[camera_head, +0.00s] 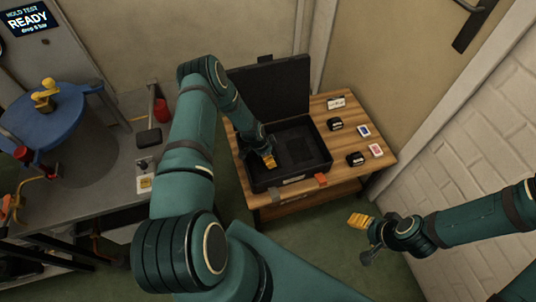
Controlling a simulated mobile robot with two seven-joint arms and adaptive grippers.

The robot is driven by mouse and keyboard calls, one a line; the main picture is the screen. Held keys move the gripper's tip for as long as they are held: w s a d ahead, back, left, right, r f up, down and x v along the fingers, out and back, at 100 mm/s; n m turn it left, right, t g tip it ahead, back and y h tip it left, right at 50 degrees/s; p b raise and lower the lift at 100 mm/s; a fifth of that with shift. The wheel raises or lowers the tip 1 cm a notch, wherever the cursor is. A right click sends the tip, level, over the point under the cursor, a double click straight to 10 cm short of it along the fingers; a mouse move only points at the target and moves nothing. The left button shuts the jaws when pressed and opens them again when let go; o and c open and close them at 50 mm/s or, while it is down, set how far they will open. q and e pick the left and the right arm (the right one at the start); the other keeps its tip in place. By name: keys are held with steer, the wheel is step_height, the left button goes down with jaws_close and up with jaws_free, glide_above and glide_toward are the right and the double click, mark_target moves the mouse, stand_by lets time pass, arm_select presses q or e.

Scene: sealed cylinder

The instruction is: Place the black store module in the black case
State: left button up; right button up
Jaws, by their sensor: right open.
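The black case (316,165) stands open on the wooden table, its lid (270,88) raised at the back. My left gripper (269,160) reaches down into the left part of the case; a yellow fingertip shows, and whether it holds anything is hidden. Two small black blocks lie on the table right of the case, one farther back (335,124) and one nearer (355,159). A flat black piece (148,138) lies on the grey bench at left. I cannot tell which of these is the store module. My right gripper (363,238) is open and empty, in front of the table at right.
The wooden table (385,142) also bears small cards with red and blue marks and a white label. The grey bench (105,185) at left carries a blue-lidded vessel (45,122) and a red cylinder (162,110). A white brick wall (470,130) bounds the right side.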

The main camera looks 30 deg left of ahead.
arm_select(q)
steer(key=shift+r, duration=0.1)
steer(key=p+v, duration=0.3)
steer(key=v, duration=0.8)
steer(key=s+d+r+n, duration=0.3)
steer(key=s+d+r, duration=0.1)
steer(key=d, duration=0.4)
steer(key=s+d+r+n+h, duration=0.1)
steer(key=s+d+r+n, duration=0.2)
steer(key=s+d, duration=0.3)
steer(key=s+d+r+n+g, duration=0.1)
steer(key=s+d+r+n, duration=0.2)
steer(key=d, duration=0.7)
steer(key=shift+s+r+n+h, duration=0.3)
steer(key=shift+s+r+n, duration=0.1)
steer(key=shift+s+r, duration=0.7)
